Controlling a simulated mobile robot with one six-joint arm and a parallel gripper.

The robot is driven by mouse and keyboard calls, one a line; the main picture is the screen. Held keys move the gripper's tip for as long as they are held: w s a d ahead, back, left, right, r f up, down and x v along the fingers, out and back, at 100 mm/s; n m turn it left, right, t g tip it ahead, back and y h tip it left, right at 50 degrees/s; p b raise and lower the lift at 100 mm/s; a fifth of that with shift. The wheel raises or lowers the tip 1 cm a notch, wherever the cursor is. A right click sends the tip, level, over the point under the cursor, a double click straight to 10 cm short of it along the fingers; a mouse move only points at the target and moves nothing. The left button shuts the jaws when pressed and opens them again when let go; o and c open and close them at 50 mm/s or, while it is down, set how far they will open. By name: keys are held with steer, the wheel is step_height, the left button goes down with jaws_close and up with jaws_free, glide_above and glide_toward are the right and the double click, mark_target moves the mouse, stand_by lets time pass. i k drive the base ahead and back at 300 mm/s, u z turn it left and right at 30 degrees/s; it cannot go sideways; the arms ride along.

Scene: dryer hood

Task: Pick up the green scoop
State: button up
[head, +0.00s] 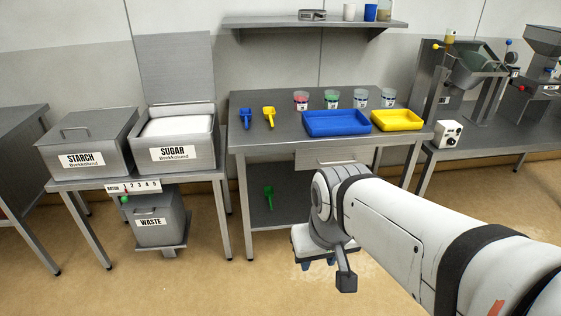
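The green scoop (268,197) is on the lower shelf of the middle steel table, under its left part, with its handle up. My gripper (318,266) is at the end of my white arm, in front of the table and to the right of the scoop. It points down and is clearly apart from the scoop. Part of the gripper is hidden behind my wrist.
The steel table (290,158) holds a blue scoop (246,118), a yellow scoop (269,117), several cups, a blue tray (336,123) and a yellow tray (398,120). The tabletop and table legs bound the lower shelf (290,212). A waste bin (155,225) stands left. Floor in front is clear.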

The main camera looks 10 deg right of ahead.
mark_target(269, 192)
steer(key=z, duration=0.05)
steer(key=i, duration=1)
steer(key=z, duration=0.05)
